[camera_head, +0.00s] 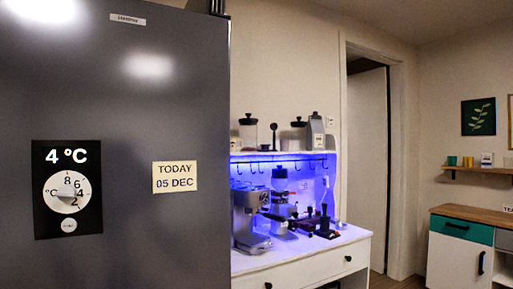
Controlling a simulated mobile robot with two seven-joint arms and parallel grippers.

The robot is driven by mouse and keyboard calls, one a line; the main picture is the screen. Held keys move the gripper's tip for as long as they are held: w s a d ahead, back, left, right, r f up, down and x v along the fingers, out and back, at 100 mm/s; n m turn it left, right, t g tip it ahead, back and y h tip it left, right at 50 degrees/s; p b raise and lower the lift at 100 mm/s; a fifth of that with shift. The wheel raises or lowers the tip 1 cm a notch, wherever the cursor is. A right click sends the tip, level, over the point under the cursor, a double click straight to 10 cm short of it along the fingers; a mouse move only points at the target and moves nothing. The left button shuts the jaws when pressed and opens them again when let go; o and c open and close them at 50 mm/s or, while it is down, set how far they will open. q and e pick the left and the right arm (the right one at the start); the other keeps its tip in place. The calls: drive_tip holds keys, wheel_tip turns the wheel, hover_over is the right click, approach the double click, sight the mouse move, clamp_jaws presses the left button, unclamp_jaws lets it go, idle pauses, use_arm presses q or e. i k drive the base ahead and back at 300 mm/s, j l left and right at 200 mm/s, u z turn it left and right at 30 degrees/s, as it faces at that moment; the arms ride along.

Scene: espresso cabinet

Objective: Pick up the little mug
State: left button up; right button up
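Neither of my grippers is in view. I cannot clearly make out a little mug.
A large grey fridge (120,120) with a dial panel fills the left and hides what lies behind it. Jars (248,134) stand on the cabinet's upper shelf. A doorway (368,170) is right of it. A wood-topped sideboard (460,250) stands at right.

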sight(233, 149)
drive_tip(key=i+l+u, duration=0.1)
drive_tip(key=u, duration=0.65)
drive_tip(key=i+l+u, duration=0.15)
drive_tip(key=l+u, duration=0.55)
drive_tip(key=i+l+u, duration=0.2)
drive_tip(key=l, duration=0.7)
drive_tip(key=l+u, duration=0.2)
drive_tip(key=l, duration=0.65)
